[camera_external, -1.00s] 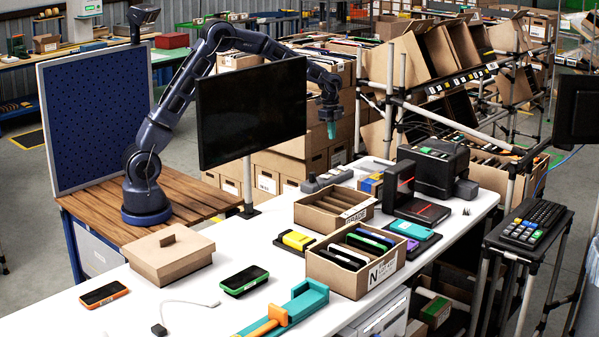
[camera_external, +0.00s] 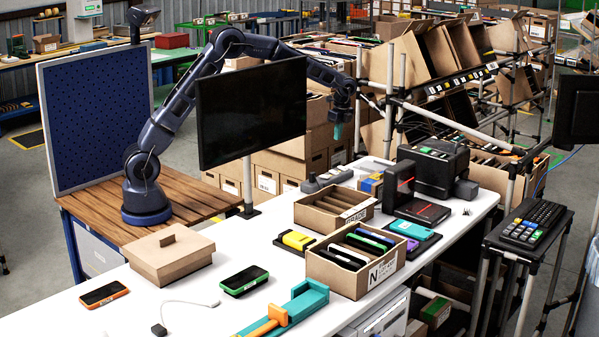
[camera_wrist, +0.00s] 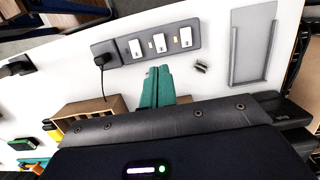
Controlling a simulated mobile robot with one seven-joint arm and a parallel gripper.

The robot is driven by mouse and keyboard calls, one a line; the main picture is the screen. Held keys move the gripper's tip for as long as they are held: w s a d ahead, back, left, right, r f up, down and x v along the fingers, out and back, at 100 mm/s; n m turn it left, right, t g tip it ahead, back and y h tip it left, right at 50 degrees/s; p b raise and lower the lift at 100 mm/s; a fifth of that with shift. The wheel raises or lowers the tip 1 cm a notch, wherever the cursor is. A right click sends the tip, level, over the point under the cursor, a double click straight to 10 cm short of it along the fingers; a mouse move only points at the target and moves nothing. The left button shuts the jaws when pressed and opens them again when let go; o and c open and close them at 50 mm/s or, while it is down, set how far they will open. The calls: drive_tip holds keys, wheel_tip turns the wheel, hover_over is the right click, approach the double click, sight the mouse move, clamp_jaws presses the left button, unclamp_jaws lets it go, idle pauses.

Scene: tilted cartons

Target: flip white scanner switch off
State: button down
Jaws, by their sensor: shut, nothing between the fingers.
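A dark grey switch strip (camera_wrist: 160,43) with three white rocker switches lies on the white table, at the top middle of the wrist view. The switches stand in a row: left (camera_wrist: 135,48), middle (camera_wrist: 159,43) and right (camera_wrist: 186,37). I cannot read any label that tells which is the scanner's. The strip also shows in the external view (camera_external: 328,180), behind the open cartons. My gripper (camera_wrist: 158,70) has teal fingers shut together and empty; in the wrist view their tips appear just below the middle switch. In the external view my gripper (camera_external: 337,131) hangs above the strip, apart from it.
A black plug and cable (camera_wrist: 103,60) sit at the strip's left end. A small metallic piece (camera_wrist: 201,67) and a grey tray (camera_wrist: 234,50) lie to the right. The monitor (camera_external: 252,112) stands left of my gripper. A scanner with red light (camera_external: 422,211) stands right.

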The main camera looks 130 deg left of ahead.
sight(332, 170)
drive_tip(key=f, duration=0.4)
drive_tip(key=s+f, duration=0.1)
drive_tip(key=f, duration=0.4)
drive_tip(key=s+f, duration=0.1)
drive_tip(key=f, duration=0.4)
